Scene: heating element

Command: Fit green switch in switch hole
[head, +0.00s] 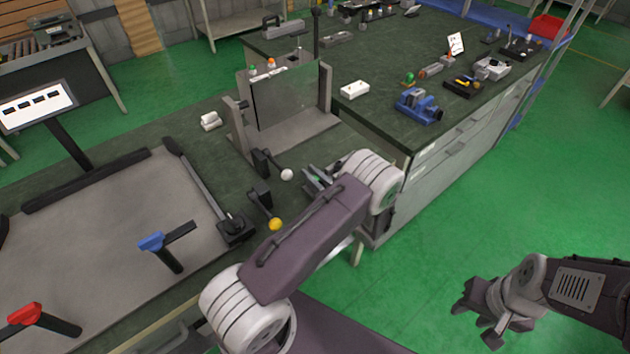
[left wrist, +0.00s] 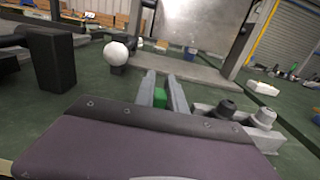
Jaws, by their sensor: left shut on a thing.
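My left gripper (head: 318,178) is low over the dark green worktop, in front of the upright panel fixture. Its two fingers are shut on the green switch (left wrist: 160,98), seen between them in the left wrist view; only a small part of the switch shows. The panel fixture (head: 285,100) has a metal plate between two grey posts on a grey base, with a small green piece and an orange piece on top. I cannot make out the switch hole. My right gripper (head: 478,316) is open and empty over the green floor at the lower right.
A black lever with a white ball (head: 287,174) and one with a yellow ball (head: 275,224) stand left of my left gripper. A white block (head: 354,90) and a blue vise (head: 418,106) lie to the right. A white socket-like piece (head: 210,121) lies left of the fixture.

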